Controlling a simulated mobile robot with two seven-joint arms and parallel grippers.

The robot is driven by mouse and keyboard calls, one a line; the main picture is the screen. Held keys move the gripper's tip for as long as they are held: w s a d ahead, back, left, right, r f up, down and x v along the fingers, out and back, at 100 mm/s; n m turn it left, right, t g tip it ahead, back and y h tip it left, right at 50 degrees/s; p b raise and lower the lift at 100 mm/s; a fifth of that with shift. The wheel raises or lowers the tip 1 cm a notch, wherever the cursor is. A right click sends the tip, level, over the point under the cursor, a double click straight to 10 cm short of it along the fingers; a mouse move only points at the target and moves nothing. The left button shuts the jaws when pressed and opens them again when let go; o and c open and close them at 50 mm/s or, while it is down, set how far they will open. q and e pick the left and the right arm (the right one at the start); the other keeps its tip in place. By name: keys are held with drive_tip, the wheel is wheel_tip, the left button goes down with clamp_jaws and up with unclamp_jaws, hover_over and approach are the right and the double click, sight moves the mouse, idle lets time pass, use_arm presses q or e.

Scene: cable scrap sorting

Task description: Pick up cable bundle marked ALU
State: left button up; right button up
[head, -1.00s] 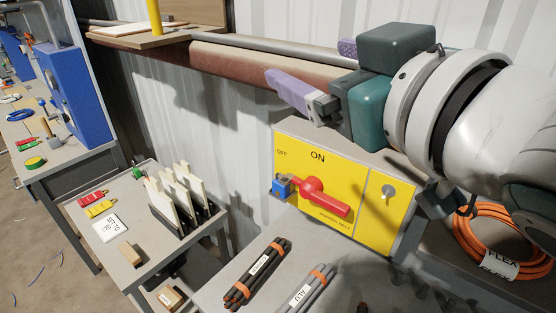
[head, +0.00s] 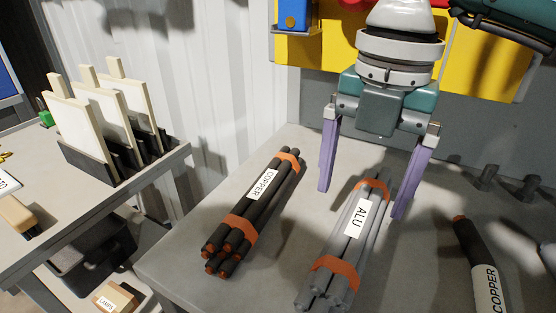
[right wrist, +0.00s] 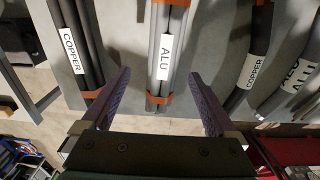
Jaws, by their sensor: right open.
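The ALU bundle (head: 345,235) is a set of grey cables with orange bands and a white ALU label, lying on the grey bench. It also shows in the right wrist view (right wrist: 167,45), upper middle. My right gripper (head: 362,204) points down over the far end of this bundle. Its purple fingers are spread wide, one on each side of the bundle, and hold nothing. In the right wrist view the open fingers (right wrist: 160,75) flank the line of the bundle. I cannot tell how high the fingertips are above the bench. My left gripper is not in view.
A black COPPER bundle (head: 255,210) lies to the left, and another COPPER bundle (head: 478,265) to the right. A yellow switch panel (head: 330,45) stands behind. Further cables (right wrist: 297,80) lie at the right in the wrist view. A side table (head: 170,168) holds upright boards.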

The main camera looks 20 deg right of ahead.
sight(358, 216)
drive_tip(key=f, duration=0.5)
drive_tip(key=d+f, duration=0.1)
drive_tip(key=f, duration=0.1)
drive_tip(key=shift+f+b, duration=0.3)
drive_tip(key=shift+b, duration=0.05)
drive_tip(key=shift+w, duration=0.1)
clamp_jaws()
drive_tip(key=shift+r, duration=0.1)
idle(0.3)
